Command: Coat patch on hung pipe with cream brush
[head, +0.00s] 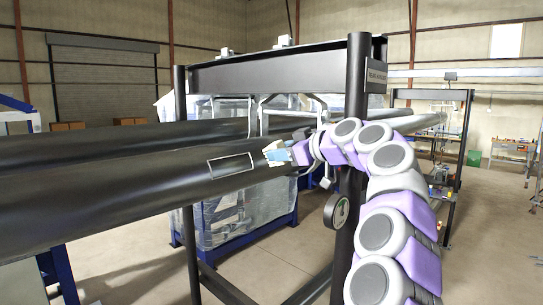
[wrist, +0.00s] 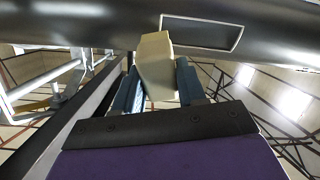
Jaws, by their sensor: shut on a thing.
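The hung pipe (head: 130,180) is thick and black and runs across the head view. A patch (head: 230,166), a dark rectangle with a pale outline, lies on its side. It also shows at the top of the wrist view (wrist: 205,33). My gripper (wrist: 158,86) is shut on the cream brush (wrist: 154,62), a blocky pale piece between its blue fingers. In the head view the brush (head: 275,153) is just right of the patch, in front of the pipe. In the wrist view its tip overlaps the pipe beside the patch's left edge. I cannot tell whether it touches the pipe.
A black stand with an upright post (head: 356,100) and a top beam (head: 270,72) stands close by my arm. A round gauge-like disc (head: 337,211) is on the post. A second black pipe (head: 100,140) runs behind. Open floor (head: 480,240) lies at the right.

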